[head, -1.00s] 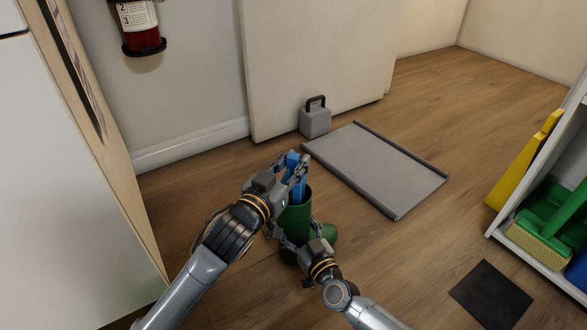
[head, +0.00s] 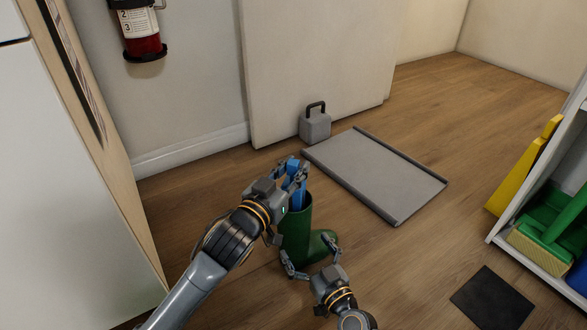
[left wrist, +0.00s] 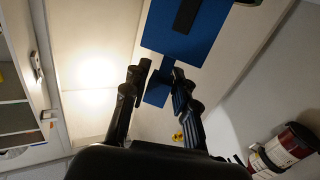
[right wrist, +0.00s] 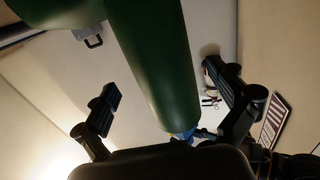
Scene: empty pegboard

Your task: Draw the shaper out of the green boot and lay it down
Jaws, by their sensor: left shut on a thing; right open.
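The green boot (head: 297,240) stands upright on the wooden floor in the head view, its toe pointing right. The blue shaper (head: 297,199) sticks up at the boot's open top; its lower part is hidden inside. My left gripper (head: 294,172) is shut on the shaper's top, above the boot. In the left wrist view the shaper's blue end (left wrist: 157,92) is between the fingers. My right gripper (head: 312,258) is open, its fingers spread near the lower boot on the near side. In the right wrist view the green shaft (right wrist: 155,60) crosses between its open fingers.
A grey tray (head: 375,175) lies flat on the floor behind and right of the boot. A grey block with a handle (head: 315,126) stands by the wall panel. A dark square mat (head: 491,301) and a shelf with a green brush (head: 545,232) are at right. Floor between is clear.

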